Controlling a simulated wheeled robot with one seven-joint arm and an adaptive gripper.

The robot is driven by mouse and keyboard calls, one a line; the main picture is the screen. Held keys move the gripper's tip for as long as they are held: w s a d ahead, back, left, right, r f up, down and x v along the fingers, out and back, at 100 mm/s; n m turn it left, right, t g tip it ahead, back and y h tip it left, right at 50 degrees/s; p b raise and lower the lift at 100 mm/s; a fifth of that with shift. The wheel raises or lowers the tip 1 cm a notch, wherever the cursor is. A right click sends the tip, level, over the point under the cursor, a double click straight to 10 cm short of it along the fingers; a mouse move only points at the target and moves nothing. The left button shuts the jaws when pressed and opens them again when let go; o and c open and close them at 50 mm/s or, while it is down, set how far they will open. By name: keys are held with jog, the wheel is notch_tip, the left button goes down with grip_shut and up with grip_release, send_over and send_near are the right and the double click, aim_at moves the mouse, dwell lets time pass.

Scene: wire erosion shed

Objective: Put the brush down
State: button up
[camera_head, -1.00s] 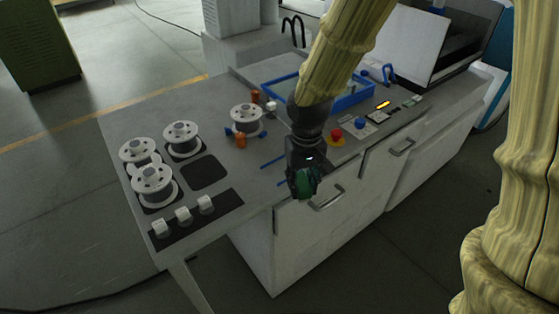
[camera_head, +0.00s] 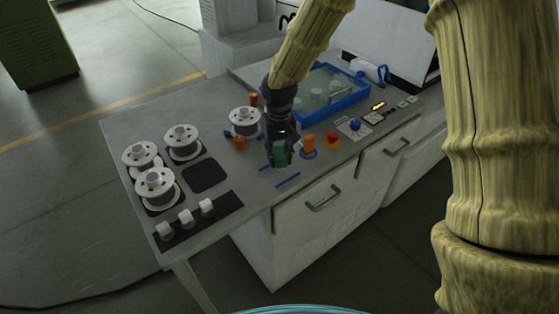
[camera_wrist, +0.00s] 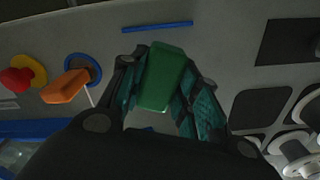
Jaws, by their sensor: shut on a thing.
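My gripper (camera_head: 279,158) is shut on a green block-like thing, which I take to be the brush (camera_wrist: 164,76). I cannot tell whether the brush touches the bench.
An orange-topped piece (camera_head: 308,143) stands close to the right of my gripper. Beyond it are a red knob (camera_head: 332,139) and a blue knob (camera_head: 355,125). A blue-rimmed tray (camera_head: 337,107) lies behind. White spools (camera_head: 155,184) and a dark empty square (camera_head: 205,174) are left.

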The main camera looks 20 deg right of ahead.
aim_at(279, 154)
jog(key=shift+f+p, duration=0.65)
jog(key=shift+f, duration=1.1)
jog(key=shift+f, duration=0.1)
jog(key=o, duration=1.1)
jog(key=shift+r+b, duration=1.4)
jog(key=shift+r, duration=4.75)
